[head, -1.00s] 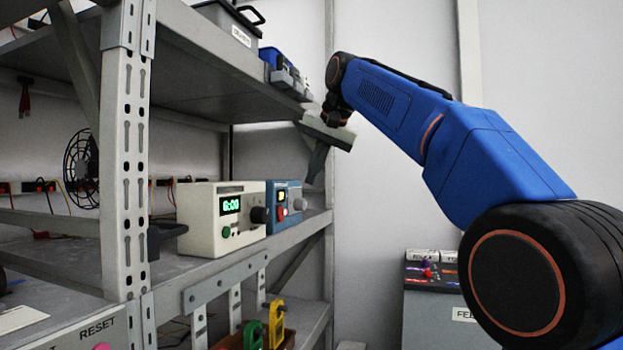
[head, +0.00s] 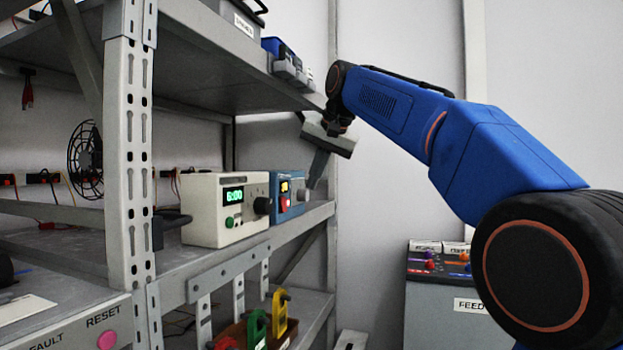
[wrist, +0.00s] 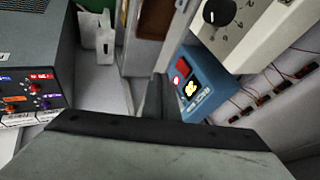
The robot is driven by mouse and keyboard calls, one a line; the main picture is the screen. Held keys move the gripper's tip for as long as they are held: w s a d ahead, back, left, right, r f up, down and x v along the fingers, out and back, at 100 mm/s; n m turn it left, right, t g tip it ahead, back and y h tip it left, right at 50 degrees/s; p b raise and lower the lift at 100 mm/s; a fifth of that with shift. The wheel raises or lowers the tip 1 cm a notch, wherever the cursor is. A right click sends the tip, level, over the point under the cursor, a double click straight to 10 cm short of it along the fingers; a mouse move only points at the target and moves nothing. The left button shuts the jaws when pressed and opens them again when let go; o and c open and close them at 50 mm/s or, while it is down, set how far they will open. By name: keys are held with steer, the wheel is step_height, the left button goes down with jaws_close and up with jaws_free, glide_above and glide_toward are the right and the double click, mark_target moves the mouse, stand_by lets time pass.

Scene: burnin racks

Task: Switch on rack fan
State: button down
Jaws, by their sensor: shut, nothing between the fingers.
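A round black caged fan (head: 85,160) stands at the back of the middle shelf, at the left in the head view. A blue box (head: 287,192) sits on that shelf's right end, with a red switch (head: 285,204), a yellow lit window (head: 284,187) and a grey knob. The blue box also shows in the wrist view (wrist: 205,75), with its red part (wrist: 183,67) and yellow light (wrist: 191,89). My gripper (head: 314,184) is shut and empty, pointing down close to the box's front. In the wrist view its fingers (wrist: 158,95) end just left of the box; contact cannot be told.
A cream box (head: 225,210) with a green display and black knob stands left of the blue box. A shelf upright (head: 128,150) crosses the left foreground. A grey feed console (head: 432,310) stands at right.

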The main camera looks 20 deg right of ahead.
mark_target(284, 205)
steer(key=w+a+f, duration=0.4)
steer(key=w+f, duration=0.2)
steer(key=shift+w+a+f, duration=0.15)
stand_by(0.4)
steer(key=shift+w+a+f, duration=0.1)
steer(key=shift+a+f, duration=0.05)
steer(key=shift+a, duration=0.05)
steer(key=shift+r, duration=0.2)
steer(key=shift+r, duration=0.65)
